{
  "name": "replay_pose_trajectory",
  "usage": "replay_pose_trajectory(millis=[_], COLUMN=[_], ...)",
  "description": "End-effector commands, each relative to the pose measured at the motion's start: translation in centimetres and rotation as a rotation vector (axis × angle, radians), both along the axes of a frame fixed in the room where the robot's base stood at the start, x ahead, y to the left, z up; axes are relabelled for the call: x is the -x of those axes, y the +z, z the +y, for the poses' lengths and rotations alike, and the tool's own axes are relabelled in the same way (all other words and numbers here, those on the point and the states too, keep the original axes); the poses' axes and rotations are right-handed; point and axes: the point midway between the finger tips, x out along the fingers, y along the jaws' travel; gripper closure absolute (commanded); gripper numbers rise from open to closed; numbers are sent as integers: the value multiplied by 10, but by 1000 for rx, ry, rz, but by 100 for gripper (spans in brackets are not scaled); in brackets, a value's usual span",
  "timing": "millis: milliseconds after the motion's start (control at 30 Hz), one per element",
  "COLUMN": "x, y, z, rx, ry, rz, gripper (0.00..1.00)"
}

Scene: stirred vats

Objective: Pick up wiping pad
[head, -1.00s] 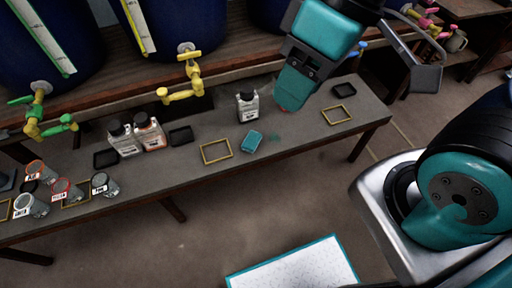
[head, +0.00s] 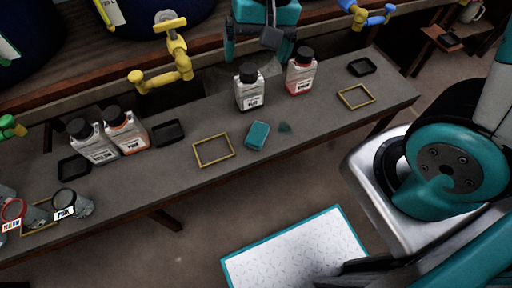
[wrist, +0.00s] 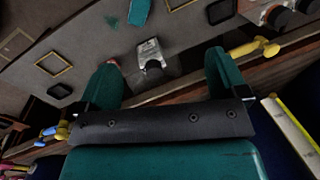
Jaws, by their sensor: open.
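The wiping pad, a small teal block (head: 258,135), lies flat on the grey bench right of a yellow frame. In the wrist view the pad (wrist: 139,12) shows at the top edge, partly cut off. My gripper (head: 258,52) is open and empty, above the back of the bench, behind the pad and a black-capped bottle (head: 249,88). In the wrist view my gripper's two teal fingers (wrist: 163,72) are spread wide, with that bottle (wrist: 150,55) showing between them. The pad is apart from the fingers.
A red-labelled bottle (head: 301,72) stands right of the black-capped one. Yellow frames (head: 213,150) (head: 356,96) and black trays (head: 168,133) lie on the bench. A dark teal patch (head: 285,127) is beside the pad. Yellow taps (head: 168,62) jut out behind.

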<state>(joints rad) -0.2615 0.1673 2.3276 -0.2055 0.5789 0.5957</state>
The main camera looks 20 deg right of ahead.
Motion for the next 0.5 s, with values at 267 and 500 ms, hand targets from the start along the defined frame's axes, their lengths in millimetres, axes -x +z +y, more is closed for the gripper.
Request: replay_pose_trajectory(millis=[267,500], x=[-57,-68], y=[-172,-212], z=[-22,-29], rx=[140,175], ry=[-459,-571], rz=[61,64], gripper=[8,8])
